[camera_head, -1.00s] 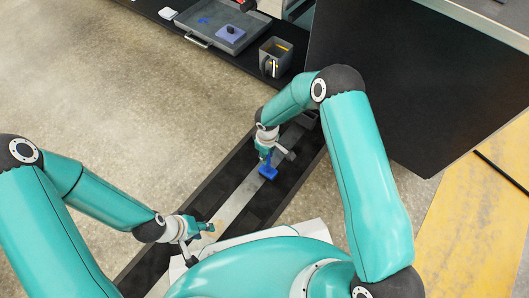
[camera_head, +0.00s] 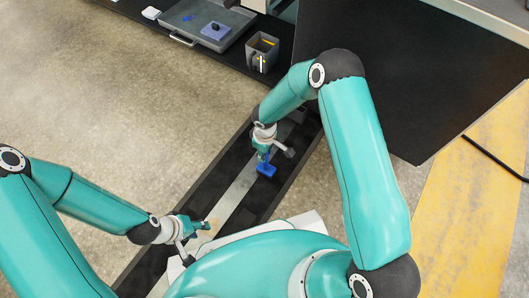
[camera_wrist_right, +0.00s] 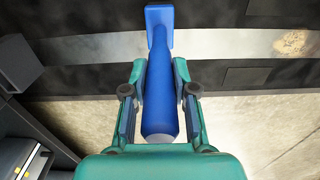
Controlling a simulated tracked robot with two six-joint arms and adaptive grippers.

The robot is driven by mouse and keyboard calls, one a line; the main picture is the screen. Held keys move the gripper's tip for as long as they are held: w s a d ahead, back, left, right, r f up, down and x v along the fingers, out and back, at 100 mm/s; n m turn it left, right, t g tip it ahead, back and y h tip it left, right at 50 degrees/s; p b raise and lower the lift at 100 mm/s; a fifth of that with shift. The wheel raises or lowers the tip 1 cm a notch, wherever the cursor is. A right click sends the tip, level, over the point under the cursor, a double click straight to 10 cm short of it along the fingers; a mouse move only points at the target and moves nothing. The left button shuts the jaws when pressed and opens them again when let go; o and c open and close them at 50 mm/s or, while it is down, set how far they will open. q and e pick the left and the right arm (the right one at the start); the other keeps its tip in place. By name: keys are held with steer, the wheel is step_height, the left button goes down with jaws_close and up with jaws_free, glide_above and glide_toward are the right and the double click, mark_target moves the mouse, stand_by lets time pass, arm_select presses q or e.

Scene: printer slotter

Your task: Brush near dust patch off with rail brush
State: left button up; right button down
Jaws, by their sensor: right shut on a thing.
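My right gripper (camera_wrist_right: 160,85) is shut on the handle of the blue rail brush (camera_wrist_right: 158,70). In the head view the blue brush head (camera_head: 266,170) is low over the dark right side of the rail. I cannot tell whether it touches. In the wrist view the brush head overlaps the upper edge of the pale metal strip (camera_wrist_right: 220,45). A tan dust patch (camera_wrist_right: 297,42) lies on this strip to the right, apart from the brush. My left gripper (camera_head: 190,232) is over the near part of the rail, beside a tan spot; its jaw opening is unclear.
A grey bin (camera_head: 262,50) and a grey tray (camera_head: 205,22) with a blue-grey block stand on a black surface at the back. A black panel (camera_head: 400,80) stands right of the rail. Bare floor (camera_head: 110,120) lies left of the rail.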

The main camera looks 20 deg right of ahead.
steer(key=shift+r+p, duration=2.05)
steer(key=shift+r, duration=1.5)
arm_select(q)
step_height(320, 180, up, 5)
steer(key=shift+f, duration=0.2)
